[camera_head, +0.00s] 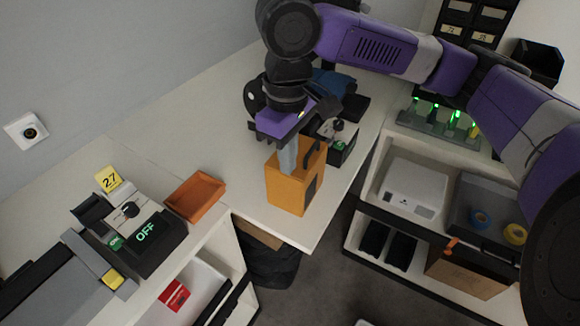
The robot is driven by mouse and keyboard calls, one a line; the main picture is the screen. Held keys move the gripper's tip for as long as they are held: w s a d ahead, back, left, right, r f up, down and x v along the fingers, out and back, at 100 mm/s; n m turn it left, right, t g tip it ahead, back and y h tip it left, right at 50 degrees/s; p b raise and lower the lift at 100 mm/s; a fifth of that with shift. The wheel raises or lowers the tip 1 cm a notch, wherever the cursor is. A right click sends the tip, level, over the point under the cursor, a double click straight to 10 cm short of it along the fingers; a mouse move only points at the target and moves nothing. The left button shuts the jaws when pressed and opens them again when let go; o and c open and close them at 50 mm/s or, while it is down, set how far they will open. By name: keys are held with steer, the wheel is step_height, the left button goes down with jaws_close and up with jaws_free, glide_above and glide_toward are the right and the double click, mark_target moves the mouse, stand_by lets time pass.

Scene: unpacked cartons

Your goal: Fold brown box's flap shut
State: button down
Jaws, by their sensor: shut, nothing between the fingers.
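An orange-brown box (287,190) stands upright on the white table near its front corner. It has a dark patch on its right side and a dark curved part at its top right. My gripper (288,170) points down at the top of this box, with its grey fingers shut and nothing between them. The fingers cover part of the box's top, so I cannot tell how its flap lies or whether they touch it. A brown carton (463,276) sits low in the right shelf unit, with its top partly hidden.
An orange tray (195,196) lies left of the box. A black device reading OFF (147,236) is further left. A small dark device (340,140) stands behind the box. A white case (413,187) is on the right shelf. Bare table lies left of my gripper.

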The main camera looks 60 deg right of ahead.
step_height(320, 180, up, 11)
steer(key=p, duration=1)
steer(key=shift+p, duration=0.3)
